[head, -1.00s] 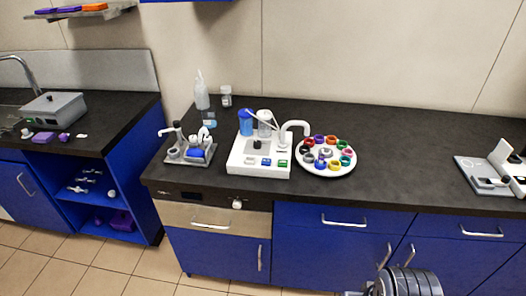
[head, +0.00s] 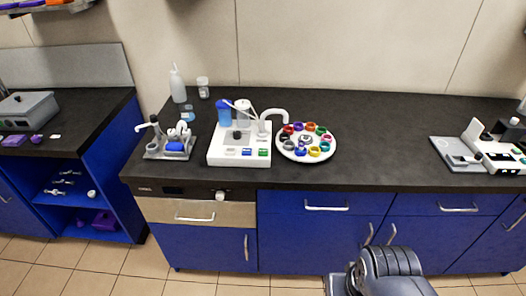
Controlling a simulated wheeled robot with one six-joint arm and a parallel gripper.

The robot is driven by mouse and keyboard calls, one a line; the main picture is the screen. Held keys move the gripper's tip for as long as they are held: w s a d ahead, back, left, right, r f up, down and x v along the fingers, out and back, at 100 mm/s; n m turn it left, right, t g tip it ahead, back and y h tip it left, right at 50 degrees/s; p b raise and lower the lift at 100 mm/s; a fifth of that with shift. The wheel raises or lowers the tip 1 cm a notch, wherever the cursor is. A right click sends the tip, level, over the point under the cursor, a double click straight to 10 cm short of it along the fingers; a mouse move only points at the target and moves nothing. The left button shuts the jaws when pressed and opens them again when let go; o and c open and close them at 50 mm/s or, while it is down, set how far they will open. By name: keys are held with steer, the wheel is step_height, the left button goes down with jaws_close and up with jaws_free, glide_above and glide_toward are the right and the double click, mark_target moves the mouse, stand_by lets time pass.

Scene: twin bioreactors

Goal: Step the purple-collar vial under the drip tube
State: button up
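A white round carousel (head: 305,156) on the dark counter carries a ring of vials with coloured collars. Exact alignment is too small to tell. My gripper is not in view; only a grey part of my arm shows at bottom right.
The white bioreactor base (head: 240,155) with blue and clear vessels stands left of the carousel. A grey tray (head: 170,148) with small fittings is further left. A white device (head: 485,150) stands at the right. Counter between carousel and device is clear.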

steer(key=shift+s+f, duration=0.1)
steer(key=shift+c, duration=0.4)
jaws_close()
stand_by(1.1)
